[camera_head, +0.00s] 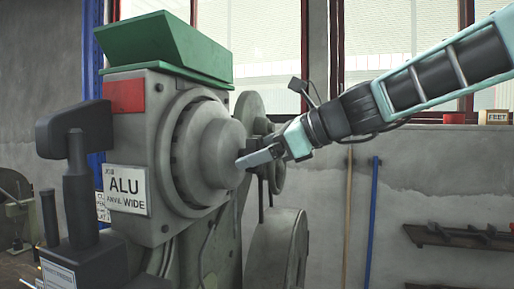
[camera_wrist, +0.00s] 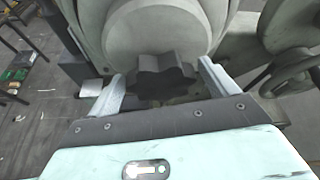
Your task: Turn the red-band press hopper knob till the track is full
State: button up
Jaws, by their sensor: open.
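The press (camera_head: 160,125) is a grey machine with a red band (camera_head: 125,95) and a white card reading "ALU ANVIL WIDE". A green hopper (camera_head: 165,45) sits on its top. In the wrist view a dark lobed knob (camera_wrist: 167,72) stands in front of a round grey housing (camera_wrist: 155,28). My gripper (camera_wrist: 162,88) is open, with one finger on each side of the knob; I cannot tell if either touches it. In the head view my gripper (camera_head: 262,157) is at the right side of the round housing, and the knob is not clearly seen. The track's fill cannot be made out.
A handwheel (camera_wrist: 296,62) is close on the right in the wrist view. A dark lever-like part (camera_head: 75,130) juts out at the press's left. A wall shelf (camera_head: 465,237) is at right, beside a blue pole (camera_head: 372,215) and a wooden pole (camera_head: 347,215).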

jog(key=shift+w+a+f, duration=0.15)
jog(key=shift+a, duration=0.15)
jog(key=c, duration=1)
jog(key=shift+f+b, duration=0.1)
jog(key=shift+b, duration=0.35)
